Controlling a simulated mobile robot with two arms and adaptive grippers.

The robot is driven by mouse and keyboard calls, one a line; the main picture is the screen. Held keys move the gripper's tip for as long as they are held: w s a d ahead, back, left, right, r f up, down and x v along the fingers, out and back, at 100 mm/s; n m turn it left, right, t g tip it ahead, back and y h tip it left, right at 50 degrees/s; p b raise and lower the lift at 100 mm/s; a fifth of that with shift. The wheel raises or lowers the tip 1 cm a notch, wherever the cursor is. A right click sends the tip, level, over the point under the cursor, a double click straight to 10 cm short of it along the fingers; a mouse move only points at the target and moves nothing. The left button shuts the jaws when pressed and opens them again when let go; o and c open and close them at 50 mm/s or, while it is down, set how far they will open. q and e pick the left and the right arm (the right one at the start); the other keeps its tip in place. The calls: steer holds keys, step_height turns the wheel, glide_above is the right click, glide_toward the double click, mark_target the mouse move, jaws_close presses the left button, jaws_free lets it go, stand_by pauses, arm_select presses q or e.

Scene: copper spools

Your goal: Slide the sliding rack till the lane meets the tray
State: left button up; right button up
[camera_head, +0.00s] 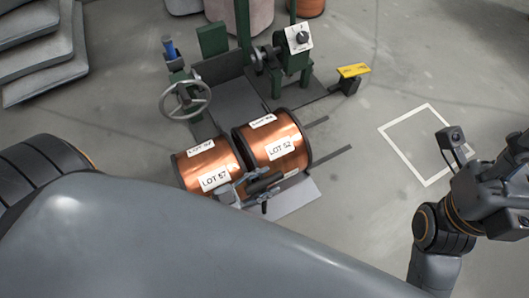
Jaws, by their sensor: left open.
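The sliding rack shows by its dark rails (331,156), which stick out to the right at the centre. Two copper spools stand side by side there: the LOT 57 spool (196,162) on the left and the LOT 52 spool (288,151) on the right. A dark bar with grey brackets (262,186) is in front of them. A dark grey tray-like plate (222,88) lies behind the spools, by the green machine. The spools hide much of the rack and its lanes.
The green machine (292,62) has a handwheel (185,99) on its left. A yellow-topped pedal (353,71) stands to its right. A white floor outline (398,151) lies empty on the right. Grey stacked slabs (45,52) are at top left. The floor between rack and outline is clear.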

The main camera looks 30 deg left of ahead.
arm_select(q)
steer(key=v, duration=1.2)
